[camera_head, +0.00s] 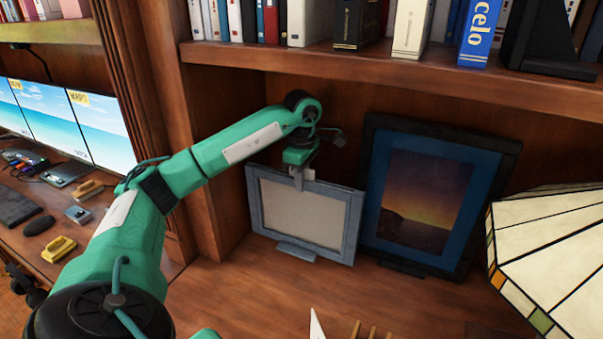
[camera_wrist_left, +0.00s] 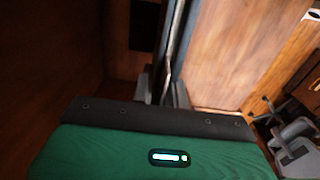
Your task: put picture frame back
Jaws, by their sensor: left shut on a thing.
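The small picture frame (camera_head: 352,225), with a blue-grey border and a blank pale middle, is upright on or just above the desk in the bookcase recess. I cannot tell whether its foot (camera_head: 297,250) touches the wood. My left gripper (camera_head: 298,181) is over its top edge and shut on it. In the left wrist view the gripper's fingers (camera_wrist_left: 162,92) are on either side of the frame's thin edge (camera_wrist_left: 172,45). My right gripper is not in view.
A larger dark picture frame (camera_head: 375,150) with a sunset picture stands close on the right. A stained-glass lamp shade (camera_head: 550,245) is further right. A shelf of books (camera_head: 400,70) is above. Bare desk (camera_head: 250,290) lies in front; monitors (camera_head: 95,130) stand at the left.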

